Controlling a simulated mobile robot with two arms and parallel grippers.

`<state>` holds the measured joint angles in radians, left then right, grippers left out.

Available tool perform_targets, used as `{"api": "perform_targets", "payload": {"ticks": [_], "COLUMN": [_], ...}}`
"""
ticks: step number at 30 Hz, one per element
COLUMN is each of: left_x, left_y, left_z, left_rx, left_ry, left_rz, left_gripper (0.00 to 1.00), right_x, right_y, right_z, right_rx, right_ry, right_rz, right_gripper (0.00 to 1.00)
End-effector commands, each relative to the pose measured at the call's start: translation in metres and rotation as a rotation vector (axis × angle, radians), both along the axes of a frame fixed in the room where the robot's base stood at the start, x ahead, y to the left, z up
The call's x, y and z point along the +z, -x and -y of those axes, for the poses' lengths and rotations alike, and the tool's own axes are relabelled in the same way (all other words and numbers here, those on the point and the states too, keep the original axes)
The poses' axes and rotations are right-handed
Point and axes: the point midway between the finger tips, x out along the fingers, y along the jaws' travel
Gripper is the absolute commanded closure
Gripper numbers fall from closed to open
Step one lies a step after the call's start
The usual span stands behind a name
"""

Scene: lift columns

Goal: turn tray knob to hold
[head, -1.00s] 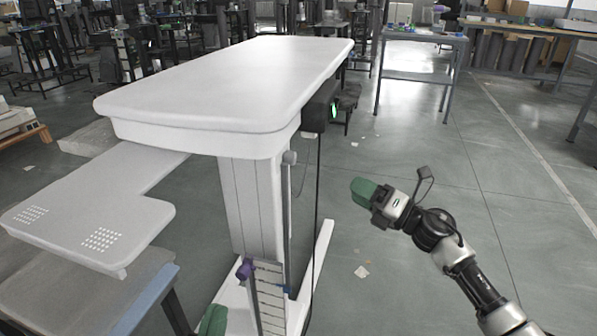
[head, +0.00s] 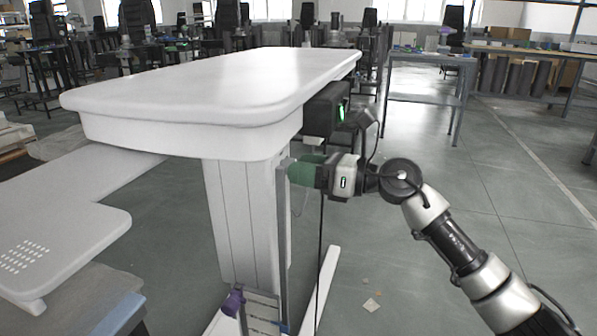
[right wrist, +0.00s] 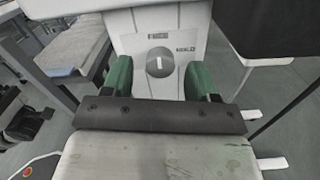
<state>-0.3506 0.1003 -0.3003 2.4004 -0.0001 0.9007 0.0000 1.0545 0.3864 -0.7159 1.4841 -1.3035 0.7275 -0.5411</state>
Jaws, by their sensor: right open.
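The tray knob (right wrist: 160,63) is a round dark-grey dial on a pale panel in the right wrist view. Its white mark stands upright, towards a small label above it that is too blurred to read surely. The word HOLD (right wrist: 187,48) is to the upper right of the knob. My right gripper (right wrist: 160,72) is open, with one green finger on each side of the knob and a gap on both sides. In the head view my right gripper (head: 303,170) is at the column's right side under the white top. The knob is hidden there. My left gripper is not in view.
The white tabletop (head: 220,85) overhangs the column (head: 235,220). A black box with a green light (head: 340,112) hangs under its edge, close above my right gripper. A lower white shelf (head: 60,230) is on the left.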

Motion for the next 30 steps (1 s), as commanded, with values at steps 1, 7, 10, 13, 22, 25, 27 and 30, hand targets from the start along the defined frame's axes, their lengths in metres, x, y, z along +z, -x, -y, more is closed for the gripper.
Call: {"api": "perform_targets", "payload": {"ticks": [1, 7, 10, 13, 22, 25, 27, 30], "left_x": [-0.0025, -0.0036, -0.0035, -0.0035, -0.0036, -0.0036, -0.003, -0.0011], "left_y": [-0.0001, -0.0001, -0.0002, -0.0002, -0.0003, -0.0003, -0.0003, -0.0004], "left_z": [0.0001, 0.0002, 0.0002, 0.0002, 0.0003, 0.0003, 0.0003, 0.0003], "left_rx": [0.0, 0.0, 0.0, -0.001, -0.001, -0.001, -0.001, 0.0], "left_ry": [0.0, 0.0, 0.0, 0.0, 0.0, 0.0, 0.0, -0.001], "left_rz": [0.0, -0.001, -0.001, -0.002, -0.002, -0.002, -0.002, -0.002], "left_gripper": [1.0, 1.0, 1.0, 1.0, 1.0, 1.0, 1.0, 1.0], "right_x": [-0.0009, 0.0001, 0.0001, 0.0, -0.0001, -0.0001, 0.0001, 0.0006], "right_y": [-0.0018, -0.0049, -0.0049, -0.0048, -0.0047, -0.0048, -0.0047, -0.0048], "right_z": [-0.0052, -0.0137, -0.0139, -0.0138, -0.0135, -0.0135, -0.0134, -0.0134], "right_rx": [0.0, -0.002, -0.002, -0.002, -0.001, -0.001, -0.001, -0.002], "right_ry": [-0.001, -0.001, 0.0, 0.0, 0.0, 0.0, -0.001, -0.002], "right_rz": [-0.001, -0.001, -0.001, -0.001, -0.001, -0.001, -0.003, -0.009], "right_gripper": [0.41, 0.41, 0.41, 0.41, 0.84, 0.9, 0.9, 0.9]}}
